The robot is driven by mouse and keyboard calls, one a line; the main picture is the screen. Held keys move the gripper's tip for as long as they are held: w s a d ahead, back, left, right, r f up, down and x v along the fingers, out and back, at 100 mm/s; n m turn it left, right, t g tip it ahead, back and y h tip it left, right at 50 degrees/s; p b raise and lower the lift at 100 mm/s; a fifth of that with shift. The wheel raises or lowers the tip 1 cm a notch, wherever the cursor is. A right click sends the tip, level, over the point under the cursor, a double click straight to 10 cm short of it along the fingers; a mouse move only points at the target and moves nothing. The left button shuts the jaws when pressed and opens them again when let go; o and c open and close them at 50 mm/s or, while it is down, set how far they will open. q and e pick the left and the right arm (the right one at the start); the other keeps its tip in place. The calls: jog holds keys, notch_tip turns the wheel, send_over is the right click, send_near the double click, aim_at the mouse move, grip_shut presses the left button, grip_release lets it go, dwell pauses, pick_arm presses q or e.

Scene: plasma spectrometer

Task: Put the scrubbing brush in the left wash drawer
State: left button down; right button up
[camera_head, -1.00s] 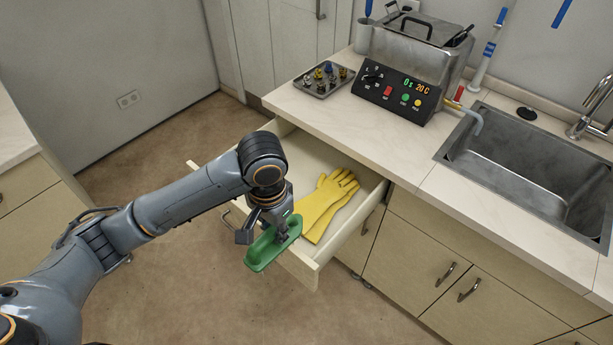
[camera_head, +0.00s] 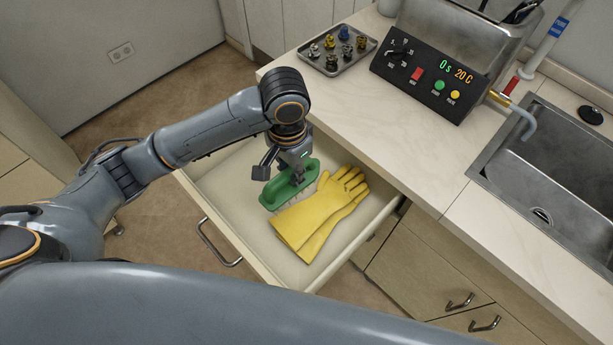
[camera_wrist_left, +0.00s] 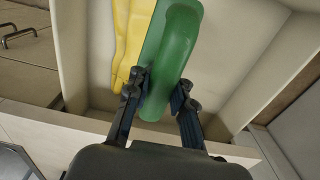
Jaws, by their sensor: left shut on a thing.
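The green scrubbing brush (camera_head: 290,187) is in my left gripper (camera_head: 294,178), which is shut on it. In the head view the brush is over the inside of the open wash drawer (camera_head: 207,193), left of and close to the yellow gloves (camera_head: 322,212). I cannot tell whether it touches the drawer floor. In the left wrist view the brush (camera_wrist_left: 177,62) sits between the two fingers (camera_wrist_left: 160,100), with the gloves (camera_wrist_left: 131,38) beside it. My right gripper is in neither view.
On the counter above stand a tray of small parts (camera_head: 337,52) and a bath with a control panel (camera_head: 430,75). A sink (camera_head: 555,165) is at the right. The left part of the drawer has bare floor. My own arm covers the lower head view.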

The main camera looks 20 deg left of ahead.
pick_arm(q)
jog(key=shift+f+b, duration=0.3)
jog(key=shift+f, duration=0.25)
jog(key=shift+w+f, duration=0.15)
jog(key=shift+w+a+f, duration=1.4)
jog(key=shift+a+f, duration=0.5)
jog(key=shift+f, duration=0.25)
jog(key=shift+w+a+f, duration=1.45)
jog(key=shift+a+f, duration=0.45)
jog(key=shift+f, duration=0.3)
jog(key=shift+w+a+f, duration=1.4)
jog(key=shift+a+f, duration=0.5)
jog(key=shift+f, duration=0.25)
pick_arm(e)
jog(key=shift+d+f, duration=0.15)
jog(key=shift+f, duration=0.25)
pick_arm(q)
jog(key=shift+f, duration=0.1)
jog(key=c, duration=1.2)
grip_release()
jog(key=shift+o, duration=0.2)
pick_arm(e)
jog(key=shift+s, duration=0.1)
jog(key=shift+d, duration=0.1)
